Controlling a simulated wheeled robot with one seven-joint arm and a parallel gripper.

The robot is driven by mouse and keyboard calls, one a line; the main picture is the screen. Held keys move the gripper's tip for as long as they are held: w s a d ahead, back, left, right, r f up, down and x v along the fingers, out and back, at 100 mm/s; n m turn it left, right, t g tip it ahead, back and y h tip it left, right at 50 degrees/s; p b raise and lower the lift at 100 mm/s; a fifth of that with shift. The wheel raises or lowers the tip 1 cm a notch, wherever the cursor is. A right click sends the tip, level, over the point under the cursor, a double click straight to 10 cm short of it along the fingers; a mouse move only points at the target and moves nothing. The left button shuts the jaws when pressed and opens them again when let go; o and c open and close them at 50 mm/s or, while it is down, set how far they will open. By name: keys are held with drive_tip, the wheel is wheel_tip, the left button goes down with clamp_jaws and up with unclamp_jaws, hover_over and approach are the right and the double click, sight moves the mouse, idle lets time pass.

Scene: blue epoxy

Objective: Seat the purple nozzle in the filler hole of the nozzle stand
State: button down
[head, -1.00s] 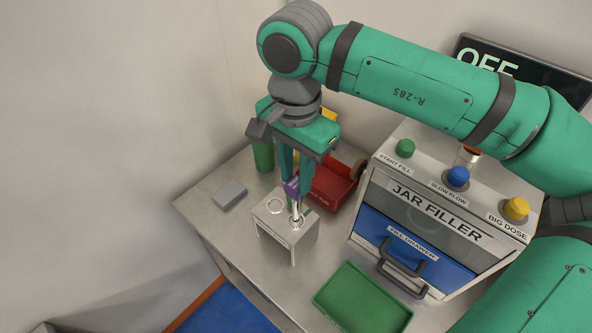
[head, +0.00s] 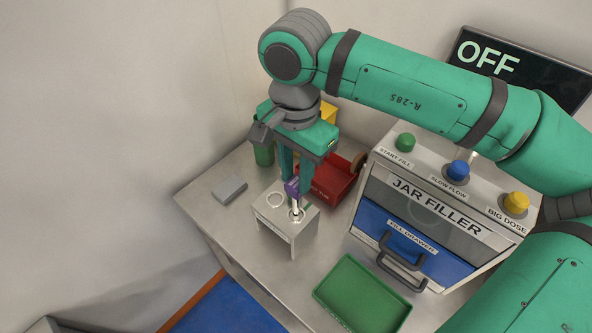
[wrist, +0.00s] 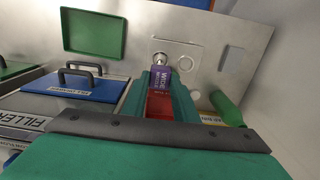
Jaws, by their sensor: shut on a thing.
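The purple nozzle (head: 292,188) is upright between the fingers of my gripper (head: 294,178), which is shut on it. In the wrist view the purple nozzle (wrist: 159,77) shows white lettering, and its silver tip points at a ringed hole. The nozzle stand (head: 275,222) is a small white bench with two ringed holes in its top. The nozzle's silver end is at the right hole (head: 297,216); I cannot tell how deep it sits. The left ring (head: 275,200) is empty.
The jar filler (head: 436,208) with its blue drawer stands to the right. A red bin (head: 328,181) is behind the stand, a green tray (head: 362,295) in front right. A grey block (head: 229,188) lies left, and a green cylinder (head: 263,155) stands behind.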

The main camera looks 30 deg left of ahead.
sight(296, 204)
wheel_tip(296, 204, down, 7)
idle(3.4)
drive_tip(key=shift+w+f, duration=0.1)
drive_tip(key=shift+f, duration=0.55)
drive_tip(key=shift+d+f, duration=0.1)
drive_tip(key=shift+f, duration=0.1)
drive_tip(key=shift+s+f, duration=0.2)
drive_tip(key=shift+f, duration=0.15)
drive_tip(key=c, duration=1.3)
unclamp_jaws()
drive_tip(key=shift+w, duration=0.1)
drive_tip(key=shift+c, duration=0.2)
